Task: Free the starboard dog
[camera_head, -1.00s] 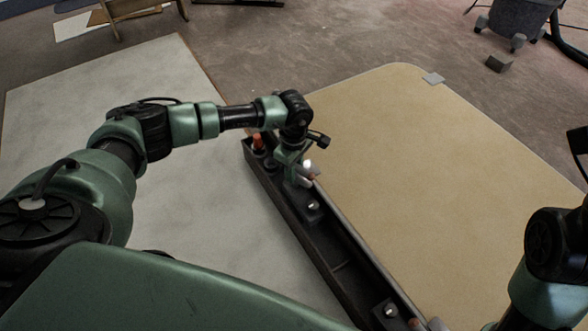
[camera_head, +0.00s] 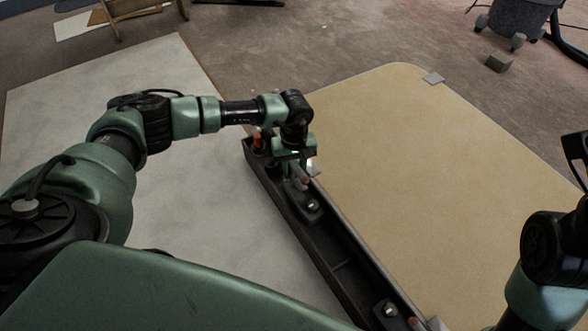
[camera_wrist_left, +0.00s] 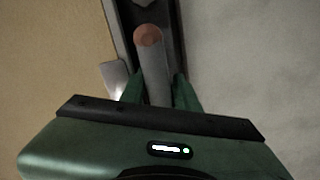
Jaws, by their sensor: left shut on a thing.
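The dog (camera_head: 300,178) at the far part of a long dark rail (camera_head: 330,258) shows as a grey lever with a copper-coloured end. My left gripper (camera_head: 294,164) is over the rail and shut on this lever. In the left wrist view, the grey lever (camera_wrist_left: 153,72) with its round copper end runs between the two green fingers. The lever's pivot is hidden by the gripper. A second dog (camera_head: 415,323) with a copper end is at the near end of the rail, partly cut off. My right gripper is out of view; only part of the right arm shows.
An orange-red knob (camera_head: 257,141) stands at the rail's far end, close to my left wrist. A tan panel (camera_head: 440,160) lies right of the rail and a pale panel (camera_head: 190,190) left of it. A light metal tab (camera_wrist_left: 116,78) sits beside the lever.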

